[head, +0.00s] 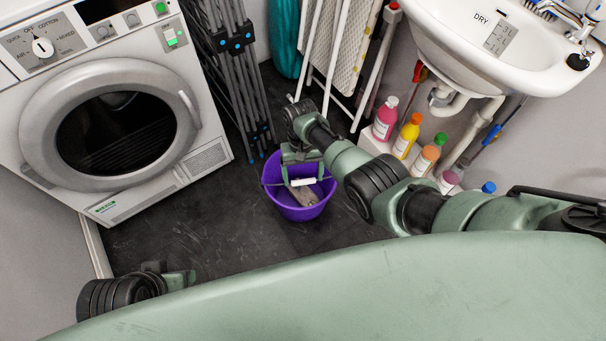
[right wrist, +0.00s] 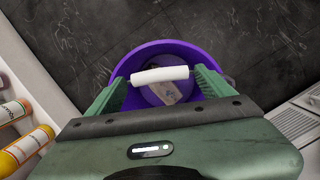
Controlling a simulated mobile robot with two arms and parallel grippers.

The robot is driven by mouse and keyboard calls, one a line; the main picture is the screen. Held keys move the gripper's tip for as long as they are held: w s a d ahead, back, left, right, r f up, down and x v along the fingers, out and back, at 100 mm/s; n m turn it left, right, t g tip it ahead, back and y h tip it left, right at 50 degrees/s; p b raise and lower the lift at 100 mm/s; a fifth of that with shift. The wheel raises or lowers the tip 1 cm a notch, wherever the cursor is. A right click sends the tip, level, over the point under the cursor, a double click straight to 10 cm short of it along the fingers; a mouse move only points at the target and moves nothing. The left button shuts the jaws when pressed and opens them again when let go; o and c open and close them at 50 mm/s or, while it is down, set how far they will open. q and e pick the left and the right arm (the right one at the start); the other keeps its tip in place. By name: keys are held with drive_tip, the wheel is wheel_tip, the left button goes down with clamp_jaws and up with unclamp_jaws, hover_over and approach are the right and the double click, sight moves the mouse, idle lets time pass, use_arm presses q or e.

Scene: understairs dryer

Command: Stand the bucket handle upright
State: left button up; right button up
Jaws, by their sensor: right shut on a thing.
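The purple bucket (head: 296,213) stands on the dark floor; its purple rim also shows in the right wrist view (right wrist: 160,46). The white grip of the bucket handle (head: 303,182) lies between the fingers of my right gripper (head: 303,178), which is shut on it. In the right wrist view the handle's white grip (right wrist: 160,75) spans the two green fingers, over the bucket opening. A greyish-brown thing (head: 308,197) lies inside the bucket. My left gripper (head: 178,280) is at the lower left, far from the bucket; its fingers are not clear.
A dryer (head: 200,105) stands at the left. A folded grey rack (head: 232,85) is behind the bucket. Several bottles, such as the pink one (head: 384,120), stand right of it below the sink (head: 470,50). Floor is clear left of the bucket.

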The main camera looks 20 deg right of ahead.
drive_tip(key=shift+w, duration=0.1)
drive_tip(key=o, duration=2)
use_arm(q)
drive_tip(key=p+x, duration=0.3)
drive_tip(key=x, duration=0.1)
drive_tip(key=shift+d+f+p, duration=0.1)
drive_tip(key=shift+f+p, duration=0.2)
drive_tip(key=shift+p, duration=0.1)
use_arm(e)
drive_tip(key=r, duration=0.2)
drive_tip(key=w+r, duration=0.1)
drive_tip(key=r, duration=0.4)
drive_tip(key=shift+w+r, duration=0.2)
drive_tip(key=shift+r, duration=0.2)
